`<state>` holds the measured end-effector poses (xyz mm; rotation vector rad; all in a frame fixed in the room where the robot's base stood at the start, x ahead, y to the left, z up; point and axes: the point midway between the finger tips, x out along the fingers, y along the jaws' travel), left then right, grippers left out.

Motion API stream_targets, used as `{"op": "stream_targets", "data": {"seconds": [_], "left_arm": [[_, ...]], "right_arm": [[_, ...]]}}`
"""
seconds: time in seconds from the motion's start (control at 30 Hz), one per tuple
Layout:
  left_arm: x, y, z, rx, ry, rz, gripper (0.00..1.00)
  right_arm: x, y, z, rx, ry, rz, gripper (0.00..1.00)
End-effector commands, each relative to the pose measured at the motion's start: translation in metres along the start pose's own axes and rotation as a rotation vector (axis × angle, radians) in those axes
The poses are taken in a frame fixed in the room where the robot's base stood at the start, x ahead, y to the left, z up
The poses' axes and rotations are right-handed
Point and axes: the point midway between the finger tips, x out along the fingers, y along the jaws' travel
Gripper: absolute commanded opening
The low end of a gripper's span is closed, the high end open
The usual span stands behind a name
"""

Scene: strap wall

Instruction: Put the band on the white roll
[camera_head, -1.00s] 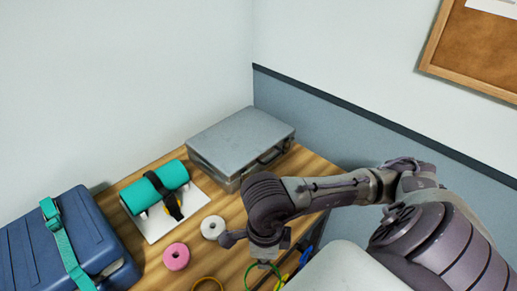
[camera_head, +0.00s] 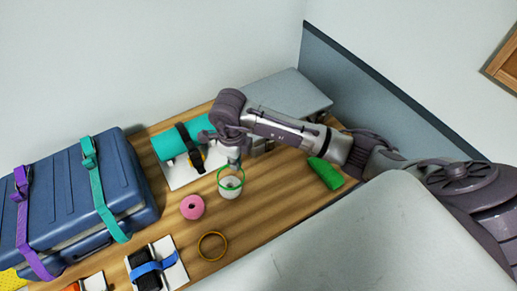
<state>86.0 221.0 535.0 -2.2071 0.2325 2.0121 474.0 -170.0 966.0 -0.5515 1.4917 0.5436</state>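The white roll (camera_head: 230,190) stands upright on the wooden table. A thin green band (camera_head: 218,178), a ring, hangs from my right gripper (camera_head: 234,162) at the roll. The band's lower edge overlaps the roll's top in the picture, and I cannot tell whether it encircles the roll or is just above it. My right gripper points down over the roll and appears shut on the band's upper part; its fingertips are small and partly hidden. A yellow-orange band (camera_head: 225,247) lies flat on the table. My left gripper is not in view.
A pink roll (camera_head: 192,207) stands left of the white roll. A strapped teal roll (camera_head: 168,145) and a grey case (camera_head: 290,92) are behind. A strapped blue suitcase (camera_head: 65,205) is left. A green object (camera_head: 326,173) lies right. Table between it and the white roll is clear.

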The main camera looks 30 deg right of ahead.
Motion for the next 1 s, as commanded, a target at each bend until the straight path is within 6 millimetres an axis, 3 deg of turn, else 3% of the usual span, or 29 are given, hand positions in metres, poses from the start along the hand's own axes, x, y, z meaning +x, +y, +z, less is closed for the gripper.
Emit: {"op": "stream_targets", "data": {"seconds": [0.1,0.37,1.0], "left_arm": [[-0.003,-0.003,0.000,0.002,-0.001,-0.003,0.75],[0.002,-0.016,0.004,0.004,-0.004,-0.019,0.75],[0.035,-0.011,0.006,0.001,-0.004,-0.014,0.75]], "right_arm": [[-0.001,-0.002,0.012,-0.004,0.006,0.003,0.00],[0.007,-0.003,0.014,-0.006,0.009,0.004,0.00],[0.054,-0.003,0.014,-0.006,0.008,0.003,0.00]]}}
